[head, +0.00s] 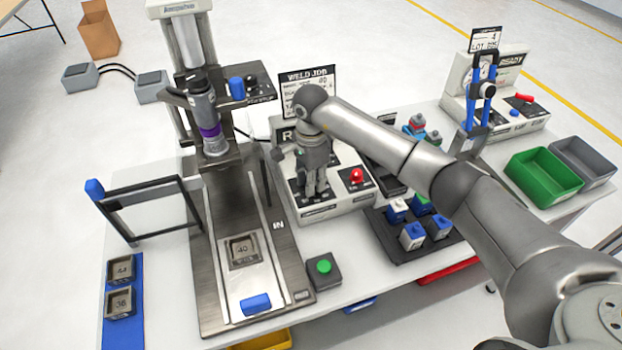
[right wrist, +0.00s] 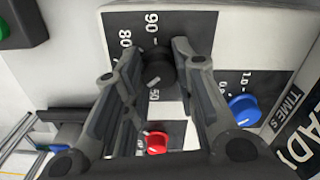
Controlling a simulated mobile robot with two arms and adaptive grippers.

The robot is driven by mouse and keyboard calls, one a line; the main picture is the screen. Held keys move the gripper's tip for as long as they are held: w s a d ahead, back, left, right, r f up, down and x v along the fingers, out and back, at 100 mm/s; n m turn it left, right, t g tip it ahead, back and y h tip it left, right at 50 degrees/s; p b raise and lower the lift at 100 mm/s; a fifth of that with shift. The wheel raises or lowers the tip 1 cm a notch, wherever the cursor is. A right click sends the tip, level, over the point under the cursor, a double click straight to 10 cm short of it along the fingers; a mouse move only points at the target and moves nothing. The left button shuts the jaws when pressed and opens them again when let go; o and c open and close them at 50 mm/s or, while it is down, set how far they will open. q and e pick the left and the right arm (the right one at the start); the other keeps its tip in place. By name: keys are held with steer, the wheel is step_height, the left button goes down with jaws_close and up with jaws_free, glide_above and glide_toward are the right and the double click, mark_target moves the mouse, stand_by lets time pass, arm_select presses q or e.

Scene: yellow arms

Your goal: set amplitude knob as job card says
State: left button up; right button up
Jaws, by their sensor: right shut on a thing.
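The welder's control box (head: 325,208) stands behind the table's middle, with the job card (head: 307,88), headed WELD JOB, upright behind it. The card's lines are too small to read surely, and my arm covers part of it. My right gripper (head: 314,190) points down at the box's left dial and hides its knob in the head view. In the right wrist view, a black knob (right wrist: 161,70) sits between the fingertips of my right gripper (right wrist: 162,64), which is shut on it. Its pale pointer mark lies toward the printed 50; 80 and 90 also show. My left gripper is out of view.
A red knob (right wrist: 156,142) and a blue knob (right wrist: 243,108) sit beside the gripped one. The press (head: 208,105) stands left of the box, a green button (head: 323,267) in front. Blocks on a black tray (head: 392,246) lie right, beneath my arm.

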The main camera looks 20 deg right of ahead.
steer(key=m+b, duration=0.2)
steer(key=shift+f+m, duration=0.15)
steer(key=shift+m, duration=0.25)
steer(key=m+b, duration=0.2)
steer(key=m, duration=0.2)
steer(key=shift+b, duration=0.35)
steer(key=m+b, duration=0.1)
steer(key=m, duration=0.3)
steer(key=shift+m+b, duration=0.4)
steer(key=shift+r+m+b, duration=0.2)
steer(key=shift+m+b, duration=0.4)
steer(key=shift+m, duration=1.4)
steer(key=o, duration=1)
steer(key=shift+o, duration=0.2)
